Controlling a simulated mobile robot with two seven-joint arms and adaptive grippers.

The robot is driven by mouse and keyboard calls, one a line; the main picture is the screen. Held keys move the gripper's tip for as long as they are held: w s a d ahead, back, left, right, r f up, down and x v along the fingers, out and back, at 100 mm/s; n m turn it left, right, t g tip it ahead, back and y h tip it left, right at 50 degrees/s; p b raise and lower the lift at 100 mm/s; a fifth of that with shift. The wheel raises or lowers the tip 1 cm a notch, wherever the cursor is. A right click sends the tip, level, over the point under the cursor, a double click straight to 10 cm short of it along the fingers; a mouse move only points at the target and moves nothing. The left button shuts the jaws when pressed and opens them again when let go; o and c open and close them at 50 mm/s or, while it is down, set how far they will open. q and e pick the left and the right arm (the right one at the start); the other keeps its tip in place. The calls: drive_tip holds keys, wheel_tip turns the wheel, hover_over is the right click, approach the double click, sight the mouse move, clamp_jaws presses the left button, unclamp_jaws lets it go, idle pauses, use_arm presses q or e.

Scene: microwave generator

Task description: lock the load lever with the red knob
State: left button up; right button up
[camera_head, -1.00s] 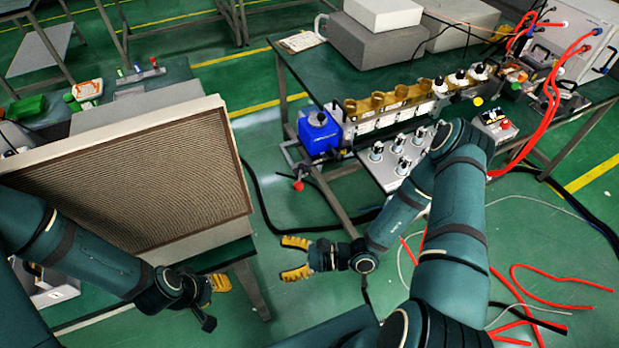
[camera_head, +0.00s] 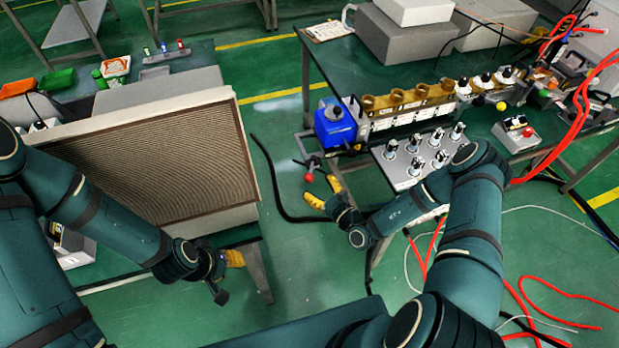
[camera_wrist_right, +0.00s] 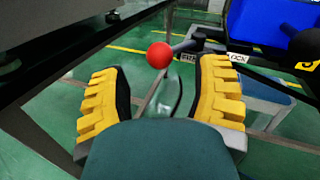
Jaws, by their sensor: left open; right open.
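The red knob (camera_head: 309,177) sits at the end of the load lever (camera_head: 311,163), below and left of the blue unit (camera_head: 335,124) at the table's left end. My right gripper (camera_head: 322,191) is open just below the knob, apart from it. In the right wrist view the red knob (camera_wrist_right: 159,55) shows ahead, beyond and between the two yellow fingers of my right gripper (camera_wrist_right: 161,92), and nothing is held. The dark lever (camera_wrist_right: 186,46) runs right from it toward a partly readable "LOCK" label (camera_wrist_right: 238,57). My left gripper (camera_head: 236,258) is at the lower left, far from the lever, largely hidden by its wrist.
The machine table (camera_head: 318,60) carries a row of brass-topped units (camera_head: 410,97) and a panel of silver knobs (camera_head: 413,171). A large filter panel (camera_head: 150,160) stands at left. Red hoses (camera_head: 545,300) lie on the floor at right. Open floor lies between the tables.

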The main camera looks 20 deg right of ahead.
sight(312, 181)
drive_tip(key=shift+x, duration=2.35)
clamp_jaws()
drive_tip(key=shift+r, duration=0.1)
